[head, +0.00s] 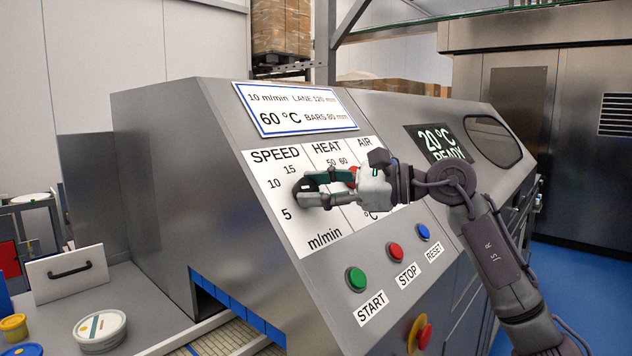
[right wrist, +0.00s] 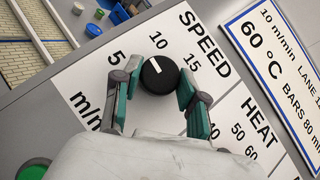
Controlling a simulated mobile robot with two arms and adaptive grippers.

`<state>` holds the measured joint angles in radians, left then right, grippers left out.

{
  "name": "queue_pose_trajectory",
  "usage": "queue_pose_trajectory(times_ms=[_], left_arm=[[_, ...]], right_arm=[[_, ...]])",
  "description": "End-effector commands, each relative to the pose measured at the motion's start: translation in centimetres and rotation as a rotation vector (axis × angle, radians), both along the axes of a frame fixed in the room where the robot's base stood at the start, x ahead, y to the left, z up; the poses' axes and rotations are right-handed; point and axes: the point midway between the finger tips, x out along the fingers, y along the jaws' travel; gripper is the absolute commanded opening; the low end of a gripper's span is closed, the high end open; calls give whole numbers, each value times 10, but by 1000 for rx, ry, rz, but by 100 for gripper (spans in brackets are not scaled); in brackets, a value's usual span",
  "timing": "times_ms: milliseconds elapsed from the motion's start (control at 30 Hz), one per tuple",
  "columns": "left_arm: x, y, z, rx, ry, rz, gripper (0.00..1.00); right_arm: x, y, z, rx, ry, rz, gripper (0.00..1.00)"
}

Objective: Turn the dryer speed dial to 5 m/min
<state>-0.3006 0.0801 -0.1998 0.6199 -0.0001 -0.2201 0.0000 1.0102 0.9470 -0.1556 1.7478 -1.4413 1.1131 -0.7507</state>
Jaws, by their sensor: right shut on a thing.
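The speed dial (right wrist: 160,74) is a round black knob with a white mark, on the white SPEED panel. In the head view the dial (head: 303,187) is mostly hidden by my right gripper (head: 306,190). My right gripper is shut on the dial, with one green-backed finger on each side of it, as the right wrist view also shows (right wrist: 159,78). The scale reads 5, 10, 15 m/min. My left gripper is out of view.
A sign (head: 296,108) above reads 10 m/min and 60 °C. A display (head: 440,143) shows 20 °C READY. Green START (head: 356,279), red STOP (head: 396,252) and blue RESET (head: 423,232) buttons sit below the panel. A yellow-and-red button (head: 420,335) is lower still.

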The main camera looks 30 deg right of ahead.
Motion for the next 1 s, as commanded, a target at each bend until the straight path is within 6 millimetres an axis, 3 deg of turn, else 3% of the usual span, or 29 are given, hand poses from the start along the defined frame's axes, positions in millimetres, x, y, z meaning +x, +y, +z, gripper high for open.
queue_pose_trajectory(times_ms=[400,1000], left_arm=[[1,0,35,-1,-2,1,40],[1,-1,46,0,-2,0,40]], right_arm=[[3,-2,7,-221,-79,210,7],[3,-2,3,-313,-113,295,7]])
